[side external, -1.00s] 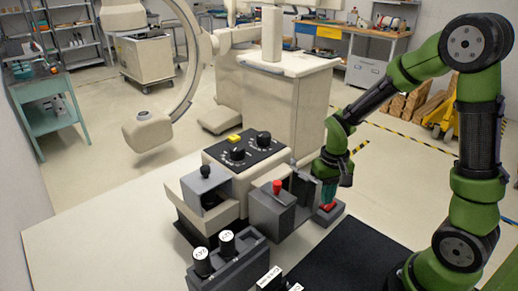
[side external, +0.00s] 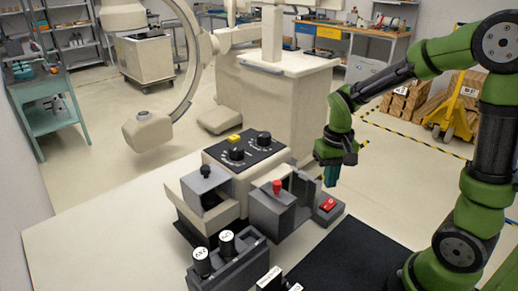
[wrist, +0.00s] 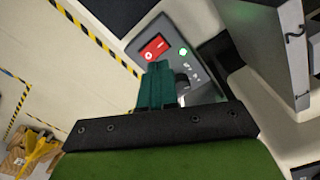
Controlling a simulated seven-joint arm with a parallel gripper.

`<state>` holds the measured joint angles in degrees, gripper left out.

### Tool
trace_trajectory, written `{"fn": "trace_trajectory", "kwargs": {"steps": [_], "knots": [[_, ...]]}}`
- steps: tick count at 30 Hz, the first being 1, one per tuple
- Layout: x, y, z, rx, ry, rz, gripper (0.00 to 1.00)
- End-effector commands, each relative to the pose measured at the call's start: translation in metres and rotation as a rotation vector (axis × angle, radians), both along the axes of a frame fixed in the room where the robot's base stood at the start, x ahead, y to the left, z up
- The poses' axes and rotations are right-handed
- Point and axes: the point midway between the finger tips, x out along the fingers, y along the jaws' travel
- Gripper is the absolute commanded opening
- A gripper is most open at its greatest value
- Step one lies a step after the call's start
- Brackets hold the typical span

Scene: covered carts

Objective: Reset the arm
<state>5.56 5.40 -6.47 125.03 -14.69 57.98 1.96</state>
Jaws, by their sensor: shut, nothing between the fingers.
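My gripper (side external: 331,175) is shut and empty. In the side external view it hangs in the air above a grey switch box with a red rocker switch (side external: 327,204). Its teal fingers also show in the wrist view (wrist: 157,85), pointing toward the box. There the red rocker (wrist: 155,47) lies just beyond the fingertips, with a gap I cannot measure. A green light (wrist: 183,51) glows beside the rocker. A dark knob near the light is partly hidden by the fingers.
A grey housing with a red-topped lever (side external: 277,188) stands left of the switch box. A console with black dials (side external: 237,154) is behind it. A black mat (side external: 350,262) lies clear at the front right.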

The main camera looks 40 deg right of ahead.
Motion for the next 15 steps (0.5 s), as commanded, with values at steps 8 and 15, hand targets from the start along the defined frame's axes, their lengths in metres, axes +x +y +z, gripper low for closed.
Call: {"fn": "trace_trajectory", "kwargs": {"steps": [8, 15], "knots": [[-0.005, 0.019, 0.032, 0.022, -0.119, 0.027, 0.0], [-0.032, 0.062, 0.093, 0.076, -0.39, 0.093, 0.0]]}}
